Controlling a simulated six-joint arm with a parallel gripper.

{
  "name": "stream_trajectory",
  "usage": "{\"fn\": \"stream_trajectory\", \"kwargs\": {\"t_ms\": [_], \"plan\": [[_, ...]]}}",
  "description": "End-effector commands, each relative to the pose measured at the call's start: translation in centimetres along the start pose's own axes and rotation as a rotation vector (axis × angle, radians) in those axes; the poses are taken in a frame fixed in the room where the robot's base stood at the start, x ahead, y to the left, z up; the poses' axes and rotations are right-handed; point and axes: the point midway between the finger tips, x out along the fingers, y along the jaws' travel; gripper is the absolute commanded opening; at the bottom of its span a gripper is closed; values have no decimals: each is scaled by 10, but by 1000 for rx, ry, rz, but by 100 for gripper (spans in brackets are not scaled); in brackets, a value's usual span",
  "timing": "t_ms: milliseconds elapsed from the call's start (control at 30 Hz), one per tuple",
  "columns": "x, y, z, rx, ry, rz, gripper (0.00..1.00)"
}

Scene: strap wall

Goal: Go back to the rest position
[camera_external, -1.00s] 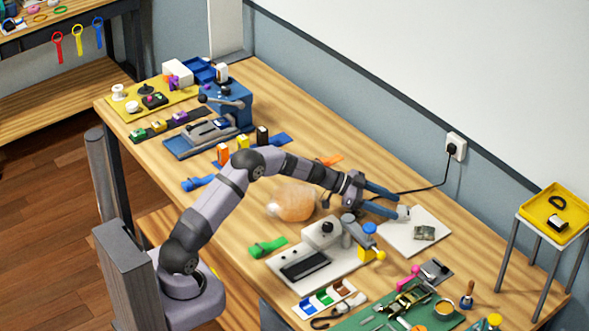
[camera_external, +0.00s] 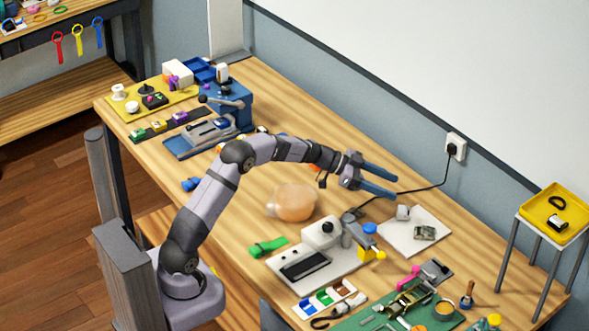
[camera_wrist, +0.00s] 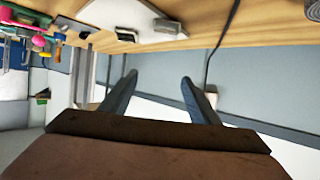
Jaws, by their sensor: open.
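My gripper (camera_external: 385,180) is raised over the workbench (camera_external: 270,95), in front of the wall at the back. Its two blue fingers stand apart with nothing between them. In the wrist view, my gripper (camera_wrist: 158,95) also shows both fingers spread and empty, with the grey wall and a pale band beyond. My arm reaches up from its base at the lower left and is bent over the bench.
Below my gripper lies a white board (camera_external: 413,232) with small parts. A white device (camera_external: 315,252), an orange translucent object (camera_external: 294,202) and a green strap (camera_external: 267,247) lie nearby. A black cable runs to the wall socket (camera_external: 456,146). A yellow tray (camera_external: 534,222) stands right.

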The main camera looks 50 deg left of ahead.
Motion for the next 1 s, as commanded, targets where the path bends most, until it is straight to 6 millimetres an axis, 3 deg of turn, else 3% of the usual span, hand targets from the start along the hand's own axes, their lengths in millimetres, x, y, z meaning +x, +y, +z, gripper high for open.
{"fn": "stream_trajectory", "kwargs": {"t_ms": [267,433,567,667,767,900,1000], "plan": [[-16,-15,-24,-11,15,-151,56],[-57,-34,-32,-67,-42,-403,56],[-108,-30,-7,-154,-189,-594,56],[-153,-6,28,-243,-353,-689,56],[-194,34,68,-338,-530,-725,56],[-242,102,114,-461,-752,-698,56],[-269,152,138,-537,-882,-644,56]]}}
